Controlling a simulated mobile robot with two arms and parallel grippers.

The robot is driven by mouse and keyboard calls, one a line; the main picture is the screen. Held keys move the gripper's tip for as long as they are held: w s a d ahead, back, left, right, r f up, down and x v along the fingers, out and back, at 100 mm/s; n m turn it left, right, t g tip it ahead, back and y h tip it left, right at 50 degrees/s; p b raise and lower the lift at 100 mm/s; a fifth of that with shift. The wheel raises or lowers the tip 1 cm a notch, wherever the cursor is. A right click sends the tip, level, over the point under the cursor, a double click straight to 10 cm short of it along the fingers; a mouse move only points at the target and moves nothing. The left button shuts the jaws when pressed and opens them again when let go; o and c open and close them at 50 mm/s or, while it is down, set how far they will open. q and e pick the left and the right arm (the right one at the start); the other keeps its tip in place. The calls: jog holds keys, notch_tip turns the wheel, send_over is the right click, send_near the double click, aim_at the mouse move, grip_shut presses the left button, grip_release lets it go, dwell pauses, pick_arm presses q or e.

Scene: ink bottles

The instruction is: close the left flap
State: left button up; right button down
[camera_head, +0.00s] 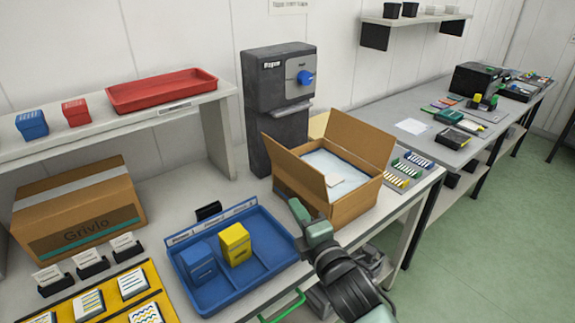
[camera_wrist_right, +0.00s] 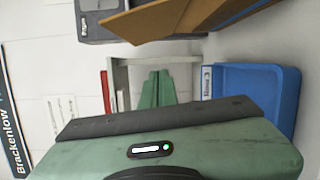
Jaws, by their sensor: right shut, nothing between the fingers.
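The open cardboard box (camera_head: 357,202) stands on the bench with a pale sheet and a small card inside. Its left flap (camera_head: 293,172) stands up, leaning outward, along the left side. The far flap (camera_head: 360,140) is also up. My right gripper (camera_head: 297,211) is shut and empty, just outside the box near the lower near end of the left flap. In the right wrist view its green fingertips (camera_wrist_right: 155,88) are together, and brown cardboard (camera_wrist_right: 185,18) shows above them, apart from them. My left gripper is not in view.
A blue tray (camera_head: 262,272) holding a blue and a yellow ink box lies left of my right gripper. A dark dispenser (camera_head: 279,75) stands behind the box. Colour strips (camera_head: 410,166) lie to its right. A closed carton (camera_head: 78,210) stands at far left.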

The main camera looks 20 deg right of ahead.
aim_at(293, 166)
jog(key=w+d+r+n+p, duration=0.1)
jog(key=w+r+p, duration=0.2)
jog(key=w, duration=0.9)
jog(key=shift+d+r+n+t+p, duration=0.3)
jog(key=shift+r+n+t, duration=0.1)
jog(key=shift+r, duration=0.1)
jog(key=shift+w+r, duration=0.1)
jog(key=shift+w, duration=0.05)
